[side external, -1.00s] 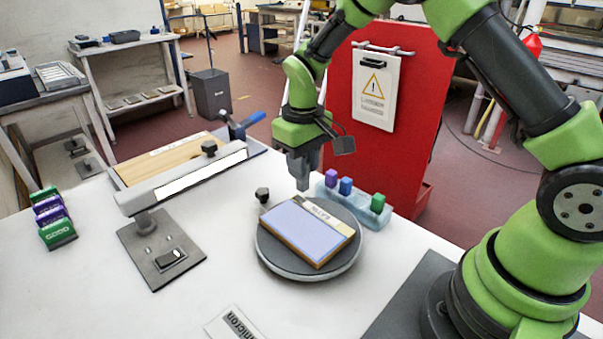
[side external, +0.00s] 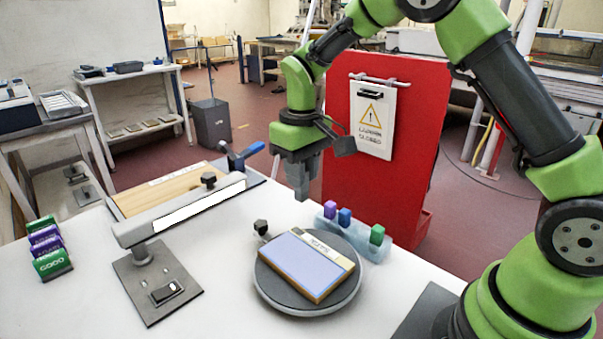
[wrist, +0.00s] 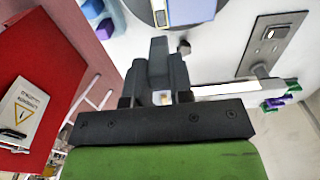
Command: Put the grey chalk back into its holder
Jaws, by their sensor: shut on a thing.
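My gripper (side external: 301,184) is shut on the grey chalk and points down, above the far side of the turntable. The chalk shows as a grey block (wrist: 158,52) between the fingers in the wrist view. In the side view its lower end (side external: 301,196) pokes out below the fingers, clear of the table; the fingers hide the rest. The light blue holder (side external: 360,238) stands to the right of the gripper in the side view, with a purple, a blue and a green chalk upright in it. Part of the holder also shows at upper left in the wrist view (wrist: 113,17).
A round dark turntable (side external: 345,288) carries a lilac-topped block (side external: 305,263) close to the holder. A black knob (side external: 261,226) is beside it. A clamp frame (side external: 190,212) stands at left. A red panel (side external: 400,140) rises behind the holder. White table is bare in front.

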